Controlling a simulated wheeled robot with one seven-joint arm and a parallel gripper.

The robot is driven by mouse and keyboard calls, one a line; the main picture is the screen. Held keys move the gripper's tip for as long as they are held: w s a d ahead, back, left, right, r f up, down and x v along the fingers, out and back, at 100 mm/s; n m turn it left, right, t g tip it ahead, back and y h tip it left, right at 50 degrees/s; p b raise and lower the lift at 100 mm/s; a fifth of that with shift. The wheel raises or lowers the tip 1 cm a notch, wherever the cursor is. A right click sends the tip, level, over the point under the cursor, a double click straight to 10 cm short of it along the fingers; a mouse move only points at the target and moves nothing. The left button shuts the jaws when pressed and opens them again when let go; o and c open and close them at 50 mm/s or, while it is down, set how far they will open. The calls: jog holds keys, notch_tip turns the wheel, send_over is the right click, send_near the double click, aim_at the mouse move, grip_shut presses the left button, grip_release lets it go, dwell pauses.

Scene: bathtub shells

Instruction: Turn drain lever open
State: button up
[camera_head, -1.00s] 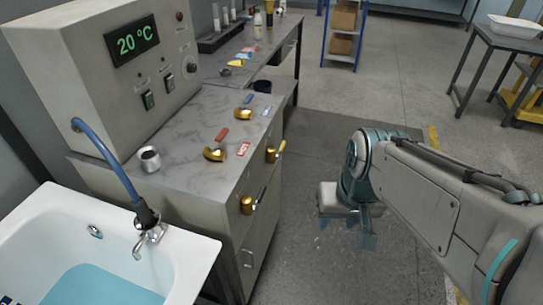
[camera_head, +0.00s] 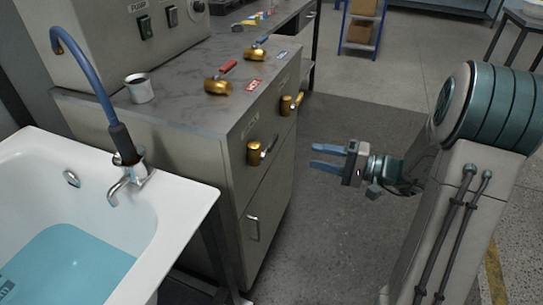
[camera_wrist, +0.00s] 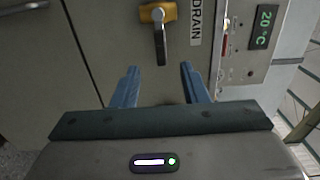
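In the wrist view the brass body (camera_wrist: 157,13) sits beside the DRAIN label (camera_wrist: 196,22), and the grey lever (camera_wrist: 161,48) points down the picture toward the gap between my fingers. My gripper (camera_head: 314,157) is open and empty, with blue fingers pointing left toward the cabinet front, to the right of the lever. In the wrist view my gripper (camera_wrist: 160,69) has its fingertips spread apart below the lever's end, not touching it.
A second brass valve (camera_head: 288,105) is on the front, farther back. Red-handled (camera_head: 218,86) and blue-handled (camera_head: 256,53) valves and a metal cup (camera_head: 139,90) are on the countertop. A bathtub (camera_head: 185,215) with water stands left. Floor right of the cabinet is clear.

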aim_at(274, 145)
jog(key=x, duration=0.4)
jog(key=b+x, duration=0.1)
jog(key=x, duration=0.8)
jog(key=shift+w+a, duration=0.15)
jog(key=shift+w, duration=0.35)
grip_shut()
